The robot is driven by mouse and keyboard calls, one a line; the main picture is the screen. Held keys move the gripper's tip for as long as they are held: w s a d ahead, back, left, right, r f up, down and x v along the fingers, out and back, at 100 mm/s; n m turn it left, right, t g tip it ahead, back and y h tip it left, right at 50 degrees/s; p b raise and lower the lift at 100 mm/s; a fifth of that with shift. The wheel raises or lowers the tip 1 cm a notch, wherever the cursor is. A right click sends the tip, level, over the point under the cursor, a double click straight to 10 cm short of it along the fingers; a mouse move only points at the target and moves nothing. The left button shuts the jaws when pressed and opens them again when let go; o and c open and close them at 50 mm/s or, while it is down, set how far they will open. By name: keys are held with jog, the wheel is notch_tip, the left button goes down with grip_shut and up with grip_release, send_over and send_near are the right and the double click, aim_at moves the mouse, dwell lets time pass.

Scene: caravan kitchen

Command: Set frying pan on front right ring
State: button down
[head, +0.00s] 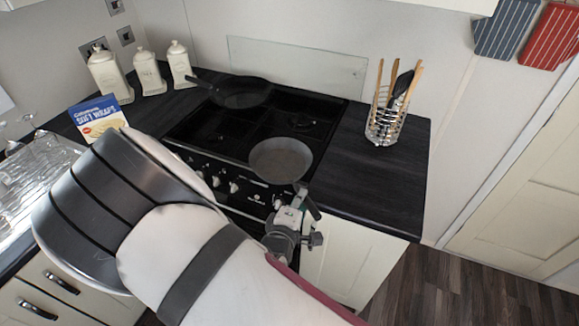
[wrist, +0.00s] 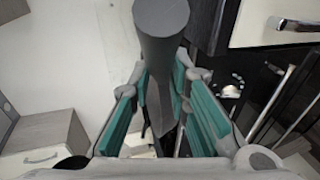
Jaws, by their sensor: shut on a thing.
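A grey frying pan (head: 281,160) is over the front right of the black hob (head: 243,138) and covers the ring there. I cannot tell whether its base touches the hob or is slightly above it. Its handle comes towards my gripper (head: 301,204) at the hob's front edge. In the wrist view my gripper (wrist: 163,88) is shut on the dark grey handle (wrist: 161,42), with a teal pad on each side. The front left ring (head: 212,139) and rear right ring (head: 301,123) are bare.
A second, black pan (head: 240,98) sits at the hob's rear left. A wire utensil holder (head: 384,128) stands on the worktop (head: 372,178) to the right. Three cream canisters (head: 147,72) and a blue wraps box (head: 99,116) are to the left.

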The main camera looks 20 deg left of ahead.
aim_at(290, 182)
jog(key=w+a+b, duration=0.1)
jog(key=w+b, duration=0.1)
jog(key=w, duration=0.1)
jog(key=w+a+f+b, duration=0.1)
jog(key=w+a+b, duration=0.1)
jog(key=w, duration=0.1)
jog(key=w+a+b, duration=0.1)
jog(key=w+b, duration=0.1)
jog(key=w, duration=0.1)
jog(key=shift+w+a+f+b, duration=0.15)
jog(key=shift+w+a+b, duration=0.1)
jog(key=shift+a+b, duration=0.1)
jog(key=shift+w+a+b, duration=0.55)
jog(key=shift+w+b, duration=0.15)
jog(key=shift+w, duration=0.15)
jog(key=shift+w+f+b, duration=0.15)
jog(key=shift+f+b, duration=0.2)
jog(key=shift+b, duration=0.1)
notch_tip(290, 182, down, 3)
jog(key=b, duration=0.3)
jog(key=shift+r, duration=0.1)
jog(key=c, duration=1.5)
grip_release()
jog(key=shift+s, duration=0.2)
